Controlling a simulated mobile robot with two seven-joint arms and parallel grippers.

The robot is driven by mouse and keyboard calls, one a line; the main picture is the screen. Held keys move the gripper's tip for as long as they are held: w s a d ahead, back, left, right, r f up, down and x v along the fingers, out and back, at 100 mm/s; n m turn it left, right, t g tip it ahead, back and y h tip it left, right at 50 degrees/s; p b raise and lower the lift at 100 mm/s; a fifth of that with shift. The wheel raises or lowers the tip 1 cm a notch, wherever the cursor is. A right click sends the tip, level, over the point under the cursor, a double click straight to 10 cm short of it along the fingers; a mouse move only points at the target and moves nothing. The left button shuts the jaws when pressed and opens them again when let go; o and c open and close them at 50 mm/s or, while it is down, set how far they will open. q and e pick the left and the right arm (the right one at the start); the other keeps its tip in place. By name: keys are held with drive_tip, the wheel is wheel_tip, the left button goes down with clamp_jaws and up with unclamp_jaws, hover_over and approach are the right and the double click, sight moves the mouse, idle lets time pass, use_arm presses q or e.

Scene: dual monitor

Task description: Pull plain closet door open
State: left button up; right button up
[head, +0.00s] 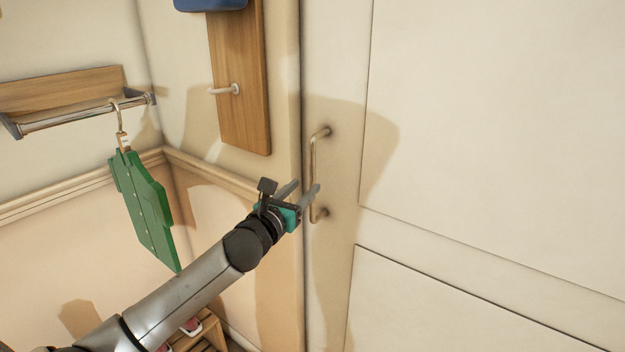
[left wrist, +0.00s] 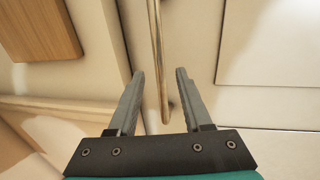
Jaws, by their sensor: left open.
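The plain closet door (head: 480,130) is cream, with recessed panels, and fills the right side of the head view; it looks shut. Its slim vertical metal handle (head: 313,165) is near the door's left edge. My left gripper (head: 304,187) is open beside the lower part of the handle. In the left wrist view the handle (left wrist: 157,60) runs down from the top, its lower end showing between the two spread fingers (left wrist: 160,75). The fingers are not closed on it, and I cannot tell whether either touches it. My right gripper is not in view.
A wooden board (head: 240,120) with a white peg (head: 224,90) hangs on the wall left of the door. A green shirt-shaped piece (head: 146,205) hangs from a rail (head: 80,113) further left. A wooden rack (head: 205,330) stands low behind my left arm.

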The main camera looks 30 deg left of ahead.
sight(311, 180)
use_arm(q)
drive_tip(key=shift+w+a, duration=0.15)
drive_tip(key=shift+w, duration=1.25)
drive_tip(key=shift+w+a, duration=0.15)
drive_tip(key=shift+w, duration=1.2)
drive_tip(key=shift+c, duration=0.2)
clamp_jaws()
